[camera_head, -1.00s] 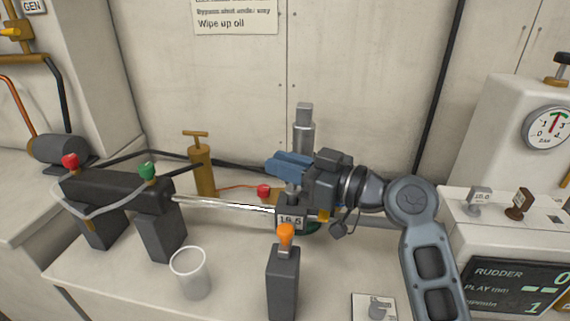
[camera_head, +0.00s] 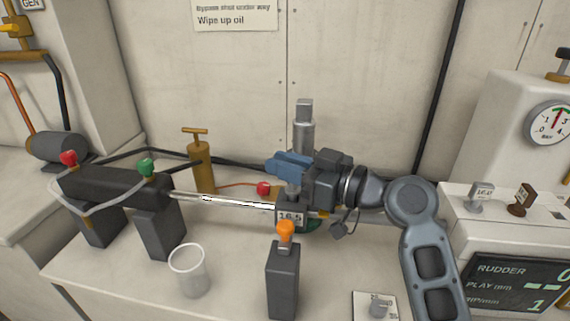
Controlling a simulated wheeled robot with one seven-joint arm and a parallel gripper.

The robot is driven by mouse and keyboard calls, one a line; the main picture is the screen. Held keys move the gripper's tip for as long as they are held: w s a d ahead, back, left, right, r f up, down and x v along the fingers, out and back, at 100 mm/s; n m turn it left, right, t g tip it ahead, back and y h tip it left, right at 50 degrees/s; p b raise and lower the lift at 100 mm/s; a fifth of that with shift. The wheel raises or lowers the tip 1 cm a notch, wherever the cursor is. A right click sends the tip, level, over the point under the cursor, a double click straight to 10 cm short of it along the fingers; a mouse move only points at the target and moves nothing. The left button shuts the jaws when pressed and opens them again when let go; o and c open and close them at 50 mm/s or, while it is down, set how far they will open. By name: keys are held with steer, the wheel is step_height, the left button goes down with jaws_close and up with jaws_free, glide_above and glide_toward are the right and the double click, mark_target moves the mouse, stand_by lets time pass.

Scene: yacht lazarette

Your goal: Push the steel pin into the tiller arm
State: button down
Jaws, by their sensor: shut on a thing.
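My gripper (camera_head: 288,163), with blue fingers, is shut above the dark block labelled 16.5 (camera_head: 291,214), apparently the tiller arm's end. A short grey piece (camera_head: 292,188), apparently the steel pin, shows below the fingers and meets the block's top. The fingers hide its upper part, and I cannot tell how deep it sits. A bright rod (camera_head: 225,201) runs from the black cylinder (camera_head: 110,188) at left to the block.
An upright grey post (camera_head: 303,135) stands just behind my gripper. A dark stand with an orange knob (camera_head: 285,231) is in front. A clear cup (camera_head: 189,272) stands front left. Loose pieces sit on the right console (camera_head: 481,195) and a front card (camera_head: 378,306).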

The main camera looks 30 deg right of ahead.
steer(key=shift+f+b, duration=0.5)
steer(key=shift+f, duration=0.55)
steer(key=c, duration=1)
jaws_free()
steer(key=shift+s, duration=0.1)
steer(key=shift+o, duration=0.2)
steer(key=shift+f, duration=0.1)
steer(key=shift+s+d+b, duration=0.35)
steer(key=shift+s+b, duration=0.05)
steer(key=v, duration=0.2)
steer(key=r+v, duration=0.1)
steer(key=v, duration=0.3)
steer(key=shift+s+d+r+b, duration=0.25)
steer(key=shift+s+r+b, duration=0.05)
steer(key=shift+b, duration=0.05)
steer(key=shift+r, duration=0.1)
